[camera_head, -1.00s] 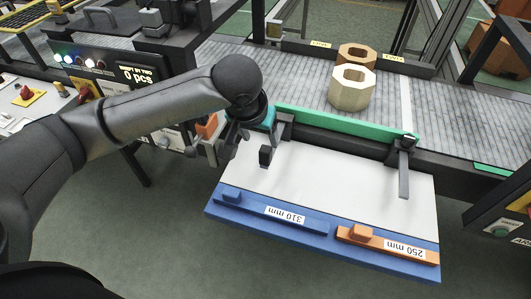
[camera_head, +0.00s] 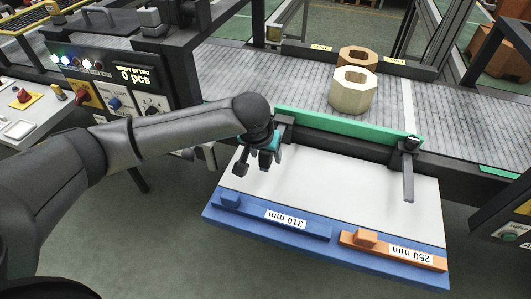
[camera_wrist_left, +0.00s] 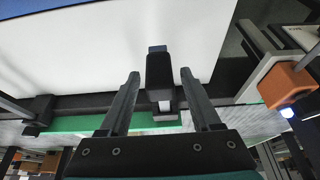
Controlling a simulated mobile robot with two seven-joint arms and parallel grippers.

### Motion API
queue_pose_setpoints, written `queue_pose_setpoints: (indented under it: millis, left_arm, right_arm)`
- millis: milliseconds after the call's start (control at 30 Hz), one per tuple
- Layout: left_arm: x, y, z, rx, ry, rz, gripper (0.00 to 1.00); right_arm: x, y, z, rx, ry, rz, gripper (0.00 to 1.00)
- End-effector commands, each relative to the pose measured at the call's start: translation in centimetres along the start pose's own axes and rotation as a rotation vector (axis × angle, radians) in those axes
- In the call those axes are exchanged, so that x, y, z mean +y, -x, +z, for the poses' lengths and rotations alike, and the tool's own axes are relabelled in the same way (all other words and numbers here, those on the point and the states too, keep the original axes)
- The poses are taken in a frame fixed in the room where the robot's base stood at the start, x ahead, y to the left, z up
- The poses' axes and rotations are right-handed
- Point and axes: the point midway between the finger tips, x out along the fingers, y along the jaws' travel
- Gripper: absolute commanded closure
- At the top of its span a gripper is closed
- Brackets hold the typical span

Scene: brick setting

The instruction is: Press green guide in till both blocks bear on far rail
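The green guide (camera_head: 340,124) runs along the near side of the conveyor; it also shows in the wrist view (camera_wrist_left: 75,124). The cream hexagonal block (camera_head: 352,95) stands just beyond it, with the brown block (camera_head: 357,58) behind. The brown block is close to the far rail (camera_head: 399,66); I cannot tell whether they touch. My left gripper (camera_head: 253,164) is at the guide's left end, over the white board. In the wrist view its fingers (camera_wrist_left: 161,72) are apart, on either side of a black clamp lever (camera_wrist_left: 159,72), with gaps visible. My right gripper is out of view.
A second black clamp (camera_head: 407,170) is at the guide's right end. A control panel (camera_head: 115,88) stands left.

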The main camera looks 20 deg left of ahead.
Motion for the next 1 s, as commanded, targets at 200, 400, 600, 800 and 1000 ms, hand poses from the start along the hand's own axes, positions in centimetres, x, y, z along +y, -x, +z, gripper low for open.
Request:
queue_pose_setpoints:
  millis: [200,400,600,800,1000]
  left_arm:
    - [0.0,0.03,0.0,0.0,0.0,0.0,0.62]
    - [-0.01,0.03,0.0,0.0,0.0,0.0,0.84]
    - [-0.01,0.03,0.0,0.0,0.001,0.0,1.0]
    - [-0.02,0.03,0.01,0.0,0.001,0.0,1.0]
    - [-0.02,0.03,0.01,-0.001,0.001,0.0,1.0]
  right_arm:
    - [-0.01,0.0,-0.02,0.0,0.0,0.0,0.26]
    - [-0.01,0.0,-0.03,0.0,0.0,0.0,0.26]
    - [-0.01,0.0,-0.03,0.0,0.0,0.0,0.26]
    - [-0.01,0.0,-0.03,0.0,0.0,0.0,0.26]
    - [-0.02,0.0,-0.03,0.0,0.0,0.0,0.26]
